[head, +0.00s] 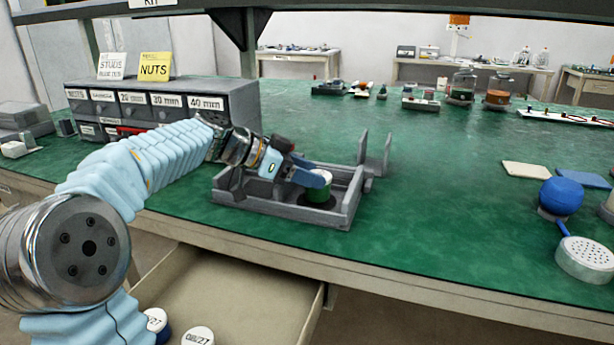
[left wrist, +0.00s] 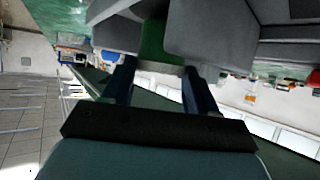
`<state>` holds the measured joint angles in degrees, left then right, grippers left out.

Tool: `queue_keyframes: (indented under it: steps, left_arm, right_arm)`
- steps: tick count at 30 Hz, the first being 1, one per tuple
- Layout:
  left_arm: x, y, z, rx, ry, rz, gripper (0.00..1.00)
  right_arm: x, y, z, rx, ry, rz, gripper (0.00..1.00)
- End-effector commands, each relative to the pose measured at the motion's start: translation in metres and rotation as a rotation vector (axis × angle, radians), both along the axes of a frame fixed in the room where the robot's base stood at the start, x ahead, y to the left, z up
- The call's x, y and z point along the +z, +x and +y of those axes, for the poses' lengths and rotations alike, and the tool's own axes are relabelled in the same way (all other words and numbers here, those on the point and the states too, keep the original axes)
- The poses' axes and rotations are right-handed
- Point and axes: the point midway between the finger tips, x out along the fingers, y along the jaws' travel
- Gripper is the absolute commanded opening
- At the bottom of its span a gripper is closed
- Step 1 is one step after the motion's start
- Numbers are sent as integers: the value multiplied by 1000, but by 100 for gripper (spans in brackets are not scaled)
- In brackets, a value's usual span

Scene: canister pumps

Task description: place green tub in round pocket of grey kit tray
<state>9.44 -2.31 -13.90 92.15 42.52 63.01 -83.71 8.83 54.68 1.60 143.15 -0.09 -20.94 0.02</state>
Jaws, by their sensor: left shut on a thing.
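The green tub (head: 319,195) has a white lid (head: 321,174) and stands about upright within the right part of the grey kit tray (head: 339,216). A dark round area shows around its base. I cannot tell whether it rests fully in the round pocket or is slightly above it. My left gripper (head: 318,181) reaches in from the left and is shut on the tub near its top. In the left wrist view, part of the tub (left wrist: 152,40) shows beyond the two fingers (left wrist: 157,72), with grey tray parts around it. The pocket itself is mostly hidden. My right gripper is not in view.
A grey drawer cabinet (head: 236,103) stands behind my left arm. A grey upright bracket (head: 377,160) adjoins the tray's back right. An open drawer (head: 250,290) below holds white-lidded tubs (head: 198,336). A blue ball (head: 561,196) stands far right.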

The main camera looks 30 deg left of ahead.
Motion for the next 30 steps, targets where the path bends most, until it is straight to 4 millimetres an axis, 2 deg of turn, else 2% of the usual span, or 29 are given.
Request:
queue_keyframes:
  steps: [3, 13, 14, 18, 19, 30]
  left_arm:
    - [-10, 0, 0, 0, -1, -1, 25]
    - [-13, 0, 0, -1, 1, -2, 25]
    - [-13, 0, 0, -1, 1, -2, 60]
    - [-12, 0, 0, -1, 1, -2, 81]
    - [-12, 0, 0, -1, 1, -2, 84]
    - [-8, -3, 3, 1, 1, -3, 84]
  right_arm:
    - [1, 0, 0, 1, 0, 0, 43]
    - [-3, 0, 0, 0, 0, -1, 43]
    - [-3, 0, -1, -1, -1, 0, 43]
    - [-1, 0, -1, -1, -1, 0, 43]
    - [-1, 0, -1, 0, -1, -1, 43]
    - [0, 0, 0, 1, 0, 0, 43]
